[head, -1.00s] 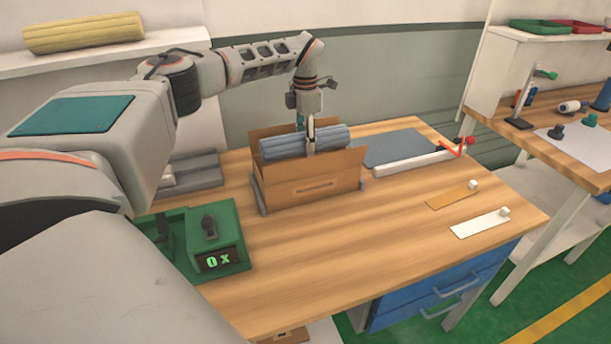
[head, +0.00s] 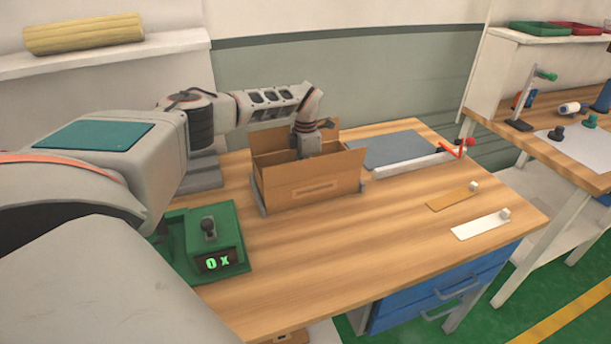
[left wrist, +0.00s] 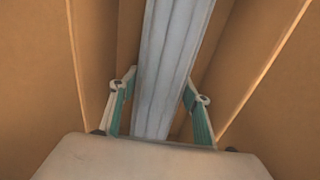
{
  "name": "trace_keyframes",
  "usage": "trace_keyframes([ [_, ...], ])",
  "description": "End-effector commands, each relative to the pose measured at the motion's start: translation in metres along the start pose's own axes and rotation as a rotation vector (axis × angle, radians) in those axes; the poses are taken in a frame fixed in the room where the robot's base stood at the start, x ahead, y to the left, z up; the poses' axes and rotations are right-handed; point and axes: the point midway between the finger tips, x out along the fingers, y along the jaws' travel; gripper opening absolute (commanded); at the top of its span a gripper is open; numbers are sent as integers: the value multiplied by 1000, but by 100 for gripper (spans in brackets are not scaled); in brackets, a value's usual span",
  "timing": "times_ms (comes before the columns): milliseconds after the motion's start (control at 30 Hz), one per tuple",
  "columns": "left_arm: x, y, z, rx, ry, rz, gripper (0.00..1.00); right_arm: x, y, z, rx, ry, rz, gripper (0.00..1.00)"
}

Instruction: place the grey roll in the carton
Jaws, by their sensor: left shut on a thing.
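The carton (head: 310,188) stands open on the wooden table, its flaps up. My left arm reaches down into it, and in the head view the gripper's fingers are hidden behind the carton's front wall. In the left wrist view the grey roll (left wrist: 168,55) runs between the two fingers of my left gripper (left wrist: 160,100), with brown carton walls (left wrist: 265,65) on both sides. The left gripper is shut on the roll, which is down inside the carton. The roll is hidden in the head view. My right gripper is not in view.
A green device with a lit display (head: 215,240) stands left of the carton. A grey flat sheet (head: 398,150) and a white bar with a red handle (head: 415,163) lie to the right. The table's front middle is clear.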

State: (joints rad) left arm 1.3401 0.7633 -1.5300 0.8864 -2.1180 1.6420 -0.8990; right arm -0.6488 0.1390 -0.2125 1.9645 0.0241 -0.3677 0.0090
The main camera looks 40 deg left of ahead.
Motion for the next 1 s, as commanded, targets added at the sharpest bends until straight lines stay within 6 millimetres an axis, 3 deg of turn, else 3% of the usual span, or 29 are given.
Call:
trace_keyframes([
  [233,3,0,0,0,-1,0,16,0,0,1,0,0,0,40],
  [267,3,0,0,1,0,0,55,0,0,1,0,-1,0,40],
  [300,3,0,0,1,0,0,64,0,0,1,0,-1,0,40],
  [733,-3,0,0,0,-1,0,64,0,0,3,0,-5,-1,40],
  [1000,-50,1,1,1,-3,3,64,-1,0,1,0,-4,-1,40],
])
